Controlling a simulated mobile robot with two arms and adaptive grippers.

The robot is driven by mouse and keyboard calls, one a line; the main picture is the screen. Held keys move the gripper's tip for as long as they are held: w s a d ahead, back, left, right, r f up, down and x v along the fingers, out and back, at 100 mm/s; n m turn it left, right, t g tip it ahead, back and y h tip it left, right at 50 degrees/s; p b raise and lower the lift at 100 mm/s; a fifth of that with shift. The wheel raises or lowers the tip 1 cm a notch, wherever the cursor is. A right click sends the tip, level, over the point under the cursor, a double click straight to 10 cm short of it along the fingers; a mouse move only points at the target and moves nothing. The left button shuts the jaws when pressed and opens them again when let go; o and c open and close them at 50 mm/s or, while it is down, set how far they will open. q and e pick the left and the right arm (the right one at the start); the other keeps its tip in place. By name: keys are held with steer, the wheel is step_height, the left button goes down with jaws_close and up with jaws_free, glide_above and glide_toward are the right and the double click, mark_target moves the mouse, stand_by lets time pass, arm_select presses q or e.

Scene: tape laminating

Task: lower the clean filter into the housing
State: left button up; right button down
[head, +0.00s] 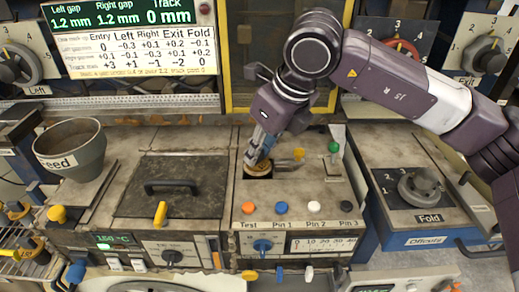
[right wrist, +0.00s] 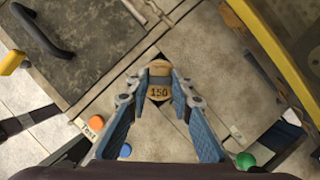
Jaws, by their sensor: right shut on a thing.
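My right gripper (head: 257,152) points down over the middle machine block and is shut on the clean filter. In the head view the filter (head: 257,168) shows as a tan, round-edged piece below the fingertips. The housing is a dark square opening (head: 262,175) in the block's top, directly around and under the filter. I cannot tell how deep the filter sits in it. My left gripper is not in view.
A black-handled lid (head: 170,187) lies left of the block. A green-knobbed lever (head: 334,148) and a brass-coloured fitting (head: 298,154) stand close right of the opening. Coloured buttons line the front, with the orange one (head: 249,208) at left. A yellow frame (head: 231,60) rises behind.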

steer(key=c, duration=1.6)
jaws_free()
steer(key=shift+r, duration=0.1)
steer(key=v, duration=1.2)
